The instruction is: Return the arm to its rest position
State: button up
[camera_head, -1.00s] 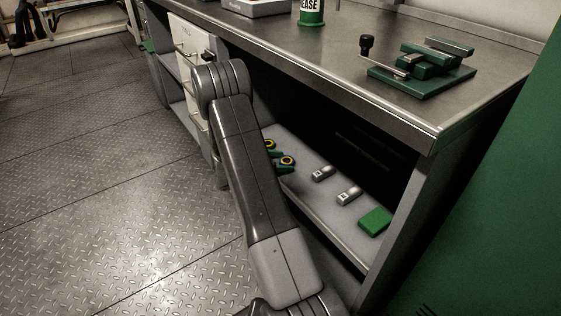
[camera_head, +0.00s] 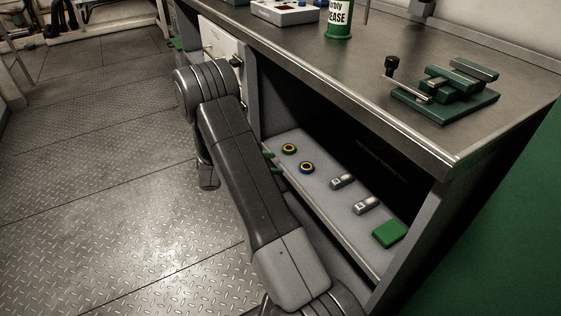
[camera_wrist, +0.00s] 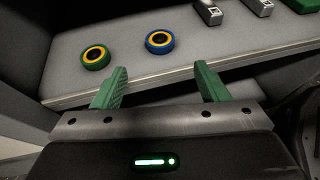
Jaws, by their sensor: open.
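My gripper (camera_wrist: 160,88) is open and empty in the wrist view, with its two green fingers apart. It is just in front of the shelf edge. In the head view only the green fingertips (camera_head: 272,163) show beside my arm, near the shelf's left part. A green ring with a yellow and black centre (camera_wrist: 95,57) and a blue ring with a yellow and black centre (camera_wrist: 159,42) lie on the shelf beyond the fingers, apart from them. The rings also show in the head view, green (camera_head: 289,149) and blue (camera_head: 307,168).
The shelf (camera_head: 335,222) under the bench also holds two grey metal blocks (camera_head: 342,181) and a green block (camera_head: 389,233). The benchtop (camera_head: 330,75) above carries a green vise (camera_head: 445,92), a grease can (camera_head: 338,18) and a control box (camera_head: 286,10). The floor (camera_head: 110,190) at left is clear.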

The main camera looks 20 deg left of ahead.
aim_at(304, 166)
dwell(0.4)
jog(key=b+x, duration=0.4)
jog(key=x, duration=0.8)
jog(key=shift+r+p, duration=0.7)
jog(key=shift+r, duration=1.25)
jog(key=shift+a, duration=0.1)
jog(key=shift+f, duration=0.1)
